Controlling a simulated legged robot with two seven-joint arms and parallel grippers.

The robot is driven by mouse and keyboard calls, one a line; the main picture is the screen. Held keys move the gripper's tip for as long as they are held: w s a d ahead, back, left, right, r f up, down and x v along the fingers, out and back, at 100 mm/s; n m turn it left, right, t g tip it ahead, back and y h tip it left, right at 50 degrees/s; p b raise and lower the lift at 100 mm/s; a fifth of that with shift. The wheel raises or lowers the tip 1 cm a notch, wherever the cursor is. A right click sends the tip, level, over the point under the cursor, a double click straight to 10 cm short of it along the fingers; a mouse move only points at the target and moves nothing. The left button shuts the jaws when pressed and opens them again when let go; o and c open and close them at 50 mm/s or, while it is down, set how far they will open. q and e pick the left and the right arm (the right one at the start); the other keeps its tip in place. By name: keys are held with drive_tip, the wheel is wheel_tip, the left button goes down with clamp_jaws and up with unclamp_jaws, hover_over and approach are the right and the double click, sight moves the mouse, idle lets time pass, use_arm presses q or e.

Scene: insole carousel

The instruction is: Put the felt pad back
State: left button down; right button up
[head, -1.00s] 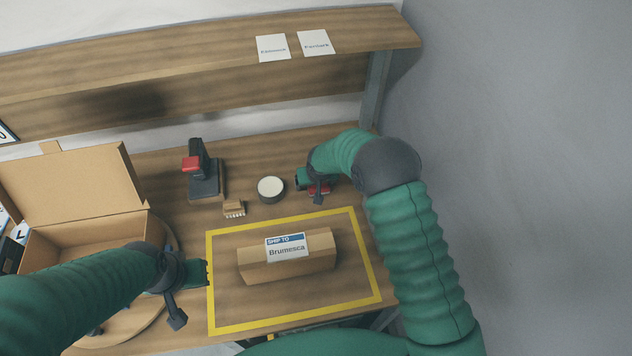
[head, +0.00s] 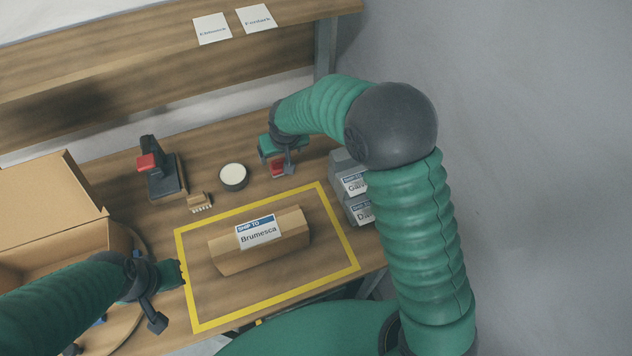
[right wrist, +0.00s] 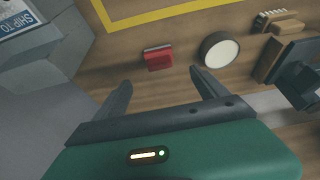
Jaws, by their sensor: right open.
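A small red block with a dark grey strip (head: 278,170), which may be the felt pad, lies on the table behind the yellow-taped outline. It also shows in the right wrist view (right wrist: 158,59). My right gripper (head: 282,162) is open and empty over the block's far side. In the right wrist view its two fingers (right wrist: 160,88) are spread apart, with the block just beyond and between them, not gripped. My left gripper (head: 180,272) hovers by the left side of the outline; its jaws are too small to judge.
A parcel (head: 262,250) labelled Brumesca lies inside the yellow outline (head: 310,288). A round tin (head: 233,184), a brush (head: 198,203) and a red-and-black dispenser (head: 162,182) stand left of the block. Grey labelled boxes (head: 352,165) stand right. An open carton (head: 50,205) is far left.

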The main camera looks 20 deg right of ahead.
use_arm(q)
drive_tip(key=shift+s+d+r, duration=0.1)
drive_tip(key=shift+d+r, duration=0.05)
drive_tip(key=shift+d, duration=0.55)
use_arm(e)
drive_tip(key=s+d+r+g, duration=0.1)
drive_tip(key=s+d, duration=0.2)
drive_tip(key=s, duration=0.9)
drive_tip(key=s+d, duration=0.4)
drive_tip(key=s, duration=0.8)
drive_tip(key=shift+s+d+r+g, duration=0.3)
drive_tip(key=shift+s+r+g, duration=0.05)
drive_tip(key=shift+r+g, duration=0.05)
use_arm(q)
drive_tip(key=shift+a, duration=0.3)
use_arm(e)
drive_tip(key=shift+w+a, duration=0.15)
drive_tip(key=shift+a, duration=0.1)
use_arm(q)
drive_tip(key=shift+d, duration=0.1)
use_arm(e)
drive_tip(key=shift+d, duration=0.1)
